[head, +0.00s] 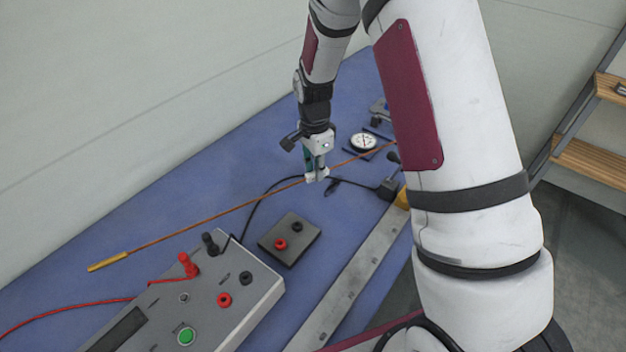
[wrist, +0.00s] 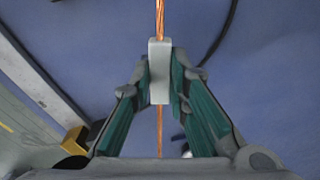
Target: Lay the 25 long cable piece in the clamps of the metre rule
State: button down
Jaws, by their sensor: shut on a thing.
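The long copper cable piece (head: 220,213) stretches across the blue bench in the head view, with a brass-coloured sleeve (head: 107,261) at its left end. My gripper (head: 317,176) is shut on the cable near its middle. In the wrist view my gripper (wrist: 160,85) has its jaws closed on a pale block around the copper cable (wrist: 160,18). The metre rule (head: 345,287) is a long grey metal bar at the front of the bench, apart from the cable. Its right part is hidden behind my arm. A yellow block (head: 402,197) shows at its far end.
A grey meter box (head: 215,300) with red and black plugs stands at the front left. A dial gauge (head: 363,142) stands behind my gripper. A wooden shelf stands at right.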

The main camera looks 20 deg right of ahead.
aim_at(316, 193)
jog(key=shift+f+p, duration=0.4)
jog(key=shift+f, duration=2.65)
jog(key=shift+f, duration=0.15)
jog(key=c, duration=1.5)
grip_release()
jog(key=shift+c, duration=0.2)
